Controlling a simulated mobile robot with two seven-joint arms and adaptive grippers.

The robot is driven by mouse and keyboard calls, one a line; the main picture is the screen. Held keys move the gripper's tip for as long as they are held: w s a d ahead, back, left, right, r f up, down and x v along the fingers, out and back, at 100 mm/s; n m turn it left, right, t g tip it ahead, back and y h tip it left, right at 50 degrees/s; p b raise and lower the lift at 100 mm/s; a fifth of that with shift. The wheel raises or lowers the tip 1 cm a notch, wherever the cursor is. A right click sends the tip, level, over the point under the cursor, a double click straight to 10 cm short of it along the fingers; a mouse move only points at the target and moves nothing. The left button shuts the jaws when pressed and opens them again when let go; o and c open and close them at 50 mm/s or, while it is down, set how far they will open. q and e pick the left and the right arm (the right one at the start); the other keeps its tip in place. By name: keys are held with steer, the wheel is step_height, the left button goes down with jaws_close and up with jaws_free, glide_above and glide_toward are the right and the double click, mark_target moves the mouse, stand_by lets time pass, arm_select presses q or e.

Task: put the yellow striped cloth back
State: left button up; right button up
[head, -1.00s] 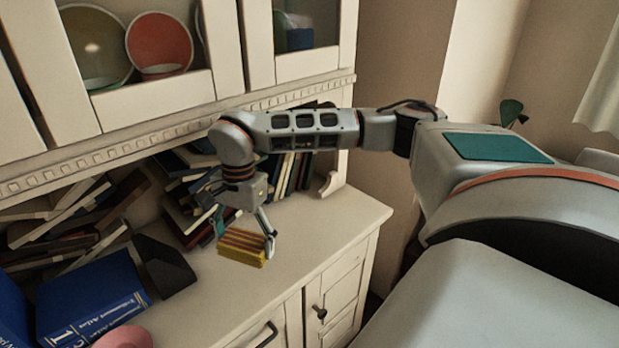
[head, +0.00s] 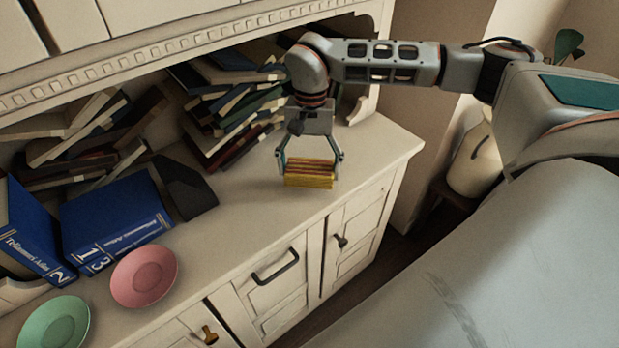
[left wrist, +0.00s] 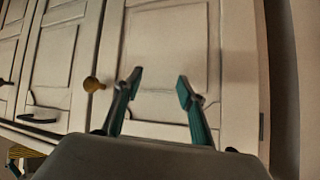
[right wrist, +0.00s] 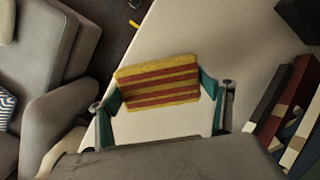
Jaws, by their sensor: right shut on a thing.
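The yellow striped cloth (head: 309,173) is a folded block with red-brown stripes. My right gripper (head: 309,162) is shut on it, one finger at each end. The cloth is over the cabinet's top, near its right end; I cannot tell whether it touches the surface. In the right wrist view the cloth (right wrist: 159,83) lies between the fingertips of the right gripper (right wrist: 160,92). My left gripper (left wrist: 159,84) is open and empty in the left wrist view, in front of a cabinet door. It is not visible in the head view.
Leaning and stacked books (head: 225,105) fill the back of the cabinet top (head: 235,222). Blue atlas volumes (head: 118,220), a black bookend (head: 184,187), a pink plate (head: 144,275) and a green plate (head: 55,325) are to the left. The top around the cloth is clear.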

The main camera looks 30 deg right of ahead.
mark_target(309, 179)
step_height(309, 179, down, 3)
steer(key=shift+f, duration=0.4)
steer(key=o, duration=1.1)
steer(key=shift+c, duration=0.2)
arm_select(q)
steer(key=shift+w+r, duration=0.15)
steer(key=shift+w, duration=0.1)
steer(key=shift+s, duration=0.1)
